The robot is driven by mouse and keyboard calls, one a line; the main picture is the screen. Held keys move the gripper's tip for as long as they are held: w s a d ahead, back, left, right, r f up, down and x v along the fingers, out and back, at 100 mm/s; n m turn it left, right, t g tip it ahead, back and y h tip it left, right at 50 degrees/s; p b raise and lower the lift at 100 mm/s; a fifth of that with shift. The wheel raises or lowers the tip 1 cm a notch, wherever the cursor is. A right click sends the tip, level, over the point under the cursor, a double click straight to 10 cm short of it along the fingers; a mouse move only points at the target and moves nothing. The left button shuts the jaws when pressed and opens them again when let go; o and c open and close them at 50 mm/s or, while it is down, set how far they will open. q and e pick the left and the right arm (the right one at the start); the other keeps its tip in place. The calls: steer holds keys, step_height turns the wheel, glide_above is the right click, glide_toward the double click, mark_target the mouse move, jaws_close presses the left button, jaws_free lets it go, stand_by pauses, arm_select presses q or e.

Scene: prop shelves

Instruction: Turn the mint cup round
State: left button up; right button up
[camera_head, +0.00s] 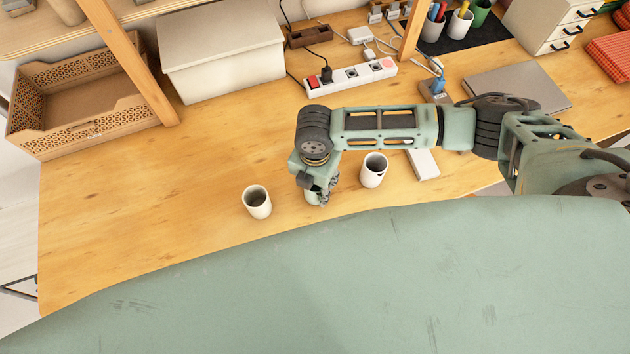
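My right gripper (321,196) points down between the two cups, apart from the left one and close to the right one. Its fingers are small and partly hidden by the wrist, so their opening is unclear. My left gripper is not in view.
Behind are a lidded white box (220,55), a wooden crate (85,125), a power strip (350,77) and a shelf post (130,60). A grey laptop-like slab (518,90) lies at right. A small white box (424,163) is beside the right cup. The left tabletop is clear.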

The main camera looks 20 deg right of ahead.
steer(key=shift+f, duration=0.15)
stand_by(0.4)
steer(key=o, duration=1.3)
steer(key=shift+o, duration=0.2)
step_height(320, 180, up, 12)
